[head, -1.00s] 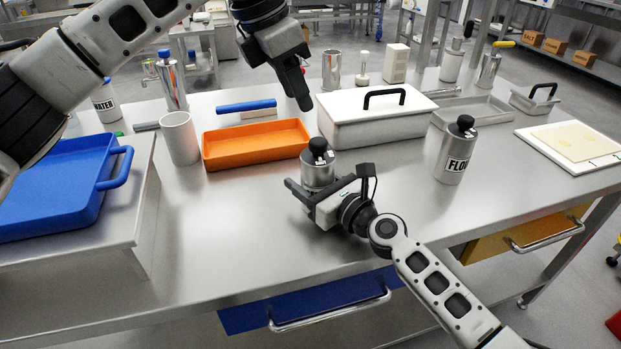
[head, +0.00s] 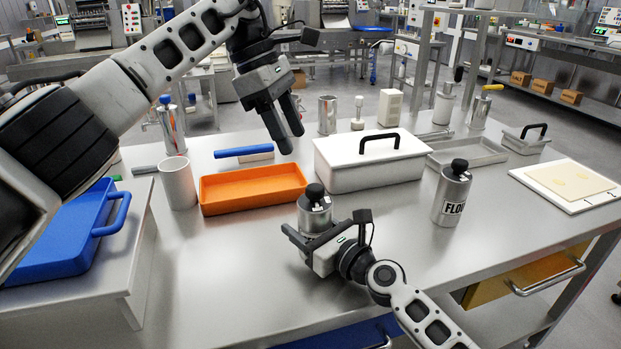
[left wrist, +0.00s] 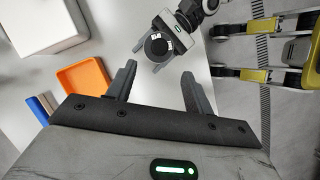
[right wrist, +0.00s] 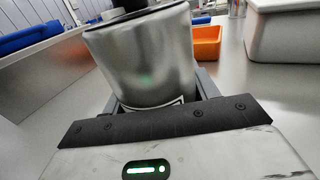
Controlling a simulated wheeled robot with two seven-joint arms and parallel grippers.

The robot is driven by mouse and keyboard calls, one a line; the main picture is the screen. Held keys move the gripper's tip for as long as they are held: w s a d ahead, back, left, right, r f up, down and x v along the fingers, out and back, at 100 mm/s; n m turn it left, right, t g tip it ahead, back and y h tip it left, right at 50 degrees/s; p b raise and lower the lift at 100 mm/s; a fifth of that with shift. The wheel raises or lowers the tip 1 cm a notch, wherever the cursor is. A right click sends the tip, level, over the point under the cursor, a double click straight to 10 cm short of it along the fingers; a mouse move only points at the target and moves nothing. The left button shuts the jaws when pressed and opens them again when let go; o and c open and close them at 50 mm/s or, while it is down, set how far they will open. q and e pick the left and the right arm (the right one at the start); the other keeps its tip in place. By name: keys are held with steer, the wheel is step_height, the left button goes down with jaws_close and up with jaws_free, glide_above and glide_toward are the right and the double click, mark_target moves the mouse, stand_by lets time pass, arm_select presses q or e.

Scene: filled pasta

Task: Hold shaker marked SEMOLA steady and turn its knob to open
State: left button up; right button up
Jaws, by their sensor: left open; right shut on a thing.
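A metal shaker (head: 314,213) with a black knob (head: 315,191) on top stands upright on the steel table. Its label is mostly hidden, so I cannot read it. My right gripper (head: 306,243) is shut around the shaker's body, which fills the right wrist view (right wrist: 145,60). My left gripper (head: 290,130) is open and empty, above and behind the shaker, with fingers pointing down. In the left wrist view the shaker's knob (left wrist: 158,46) shows from above, beyond the open fingers (left wrist: 155,85).
A second shaker marked FLO… (head: 450,195) stands to the right. An orange tray (head: 252,190) and a white lidded box (head: 370,160) lie behind. A white cup (head: 178,183) and a blue tray (head: 60,240) are at left. The table's front middle is clear.

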mark_target(314, 187)
arm_select(q)
steer(key=x, duration=1)
steer(key=shift+r, duration=0.1)
steer(key=c, duration=1)
